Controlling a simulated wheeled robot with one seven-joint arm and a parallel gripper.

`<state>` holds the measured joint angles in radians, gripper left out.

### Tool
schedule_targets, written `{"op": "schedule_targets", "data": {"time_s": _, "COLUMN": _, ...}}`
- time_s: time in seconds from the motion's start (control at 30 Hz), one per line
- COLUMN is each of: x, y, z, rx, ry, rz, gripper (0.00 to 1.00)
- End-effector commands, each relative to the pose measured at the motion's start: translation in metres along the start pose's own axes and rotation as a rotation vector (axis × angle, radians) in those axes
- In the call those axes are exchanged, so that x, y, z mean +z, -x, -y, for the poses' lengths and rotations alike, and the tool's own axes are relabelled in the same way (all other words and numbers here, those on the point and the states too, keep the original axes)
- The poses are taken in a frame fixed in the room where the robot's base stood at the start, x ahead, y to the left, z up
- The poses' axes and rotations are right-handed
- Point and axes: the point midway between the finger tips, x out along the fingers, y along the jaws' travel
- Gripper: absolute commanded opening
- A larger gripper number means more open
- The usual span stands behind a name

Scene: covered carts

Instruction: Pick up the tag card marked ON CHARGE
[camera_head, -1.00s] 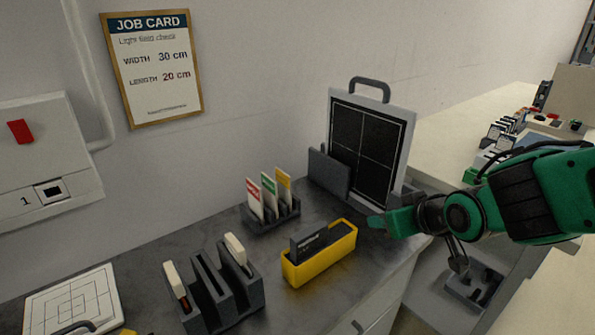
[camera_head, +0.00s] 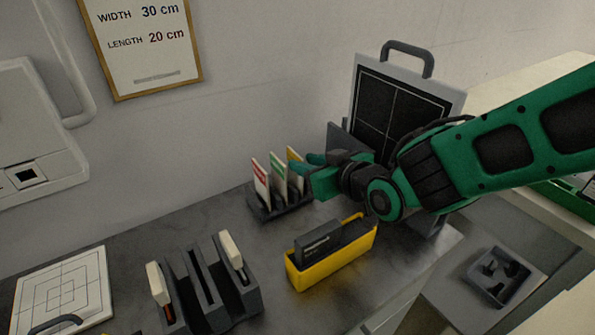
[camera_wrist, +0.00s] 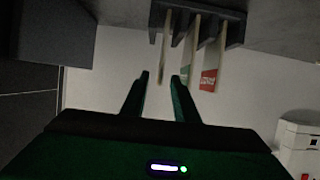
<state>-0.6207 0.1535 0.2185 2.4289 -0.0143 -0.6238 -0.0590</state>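A dark rack (camera_head: 264,213) on the counter holds three upright tag cards: red-topped (camera_head: 260,177), green-topped (camera_head: 279,176) and yellow-topped (camera_head: 293,156). Their lettering is too small to read, so I cannot tell which is marked ON CHARGE. My gripper (camera_head: 309,168) is at the yellow card's side of the rack and partly hides that card. In the wrist view the rack (camera_wrist: 228,28) is at the top. My gripper (camera_wrist: 161,78) is open there, with the end of the yellow card (camera_wrist: 164,55) between its fingertips, no grip visible. The green card (camera_wrist: 188,70) and red card (camera_wrist: 209,75) are to the right.
A yellow bin (camera_head: 334,264) with a dark block stands in front of the rack. A dark slotted holder (camera_head: 205,290) with white-topped items is to the left. A framed panel with a handle (camera_head: 408,48) stands behind my arm. A gridded board (camera_head: 62,290) lies far left.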

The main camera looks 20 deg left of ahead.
Motion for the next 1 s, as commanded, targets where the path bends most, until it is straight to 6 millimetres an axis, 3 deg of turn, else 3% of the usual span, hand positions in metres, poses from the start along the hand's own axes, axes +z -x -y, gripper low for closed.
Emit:
{"op": "schedule_targets", "data": {"time_s": 0.5, "x": -0.006, "y": -0.051, "z": -0.002, "rx": 0.000, "ry": 0.000, "rz": 0.001, "gripper": 0.27}}
{"op": "schedule_targets", "data": {"time_s": 0.8, "x": -0.006, "y": -0.054, "z": -0.002, "rx": 0.000, "ry": 0.000, "rz": 0.000, "gripper": 0.27}}
{"op": "schedule_targets", "data": {"time_s": 0.9, "x": -0.006, "y": -0.054, "z": -0.002, "rx": 0.000, "ry": 0.000, "rz": 0.000, "gripper": 0.03}}
{"op": "schedule_targets", "data": {"time_s": 1.0, "x": -0.006, "y": -0.054, "z": -0.002, "rx": 0.000, "ry": 0.000, "rz": 0.000, "gripper": 0.00}}
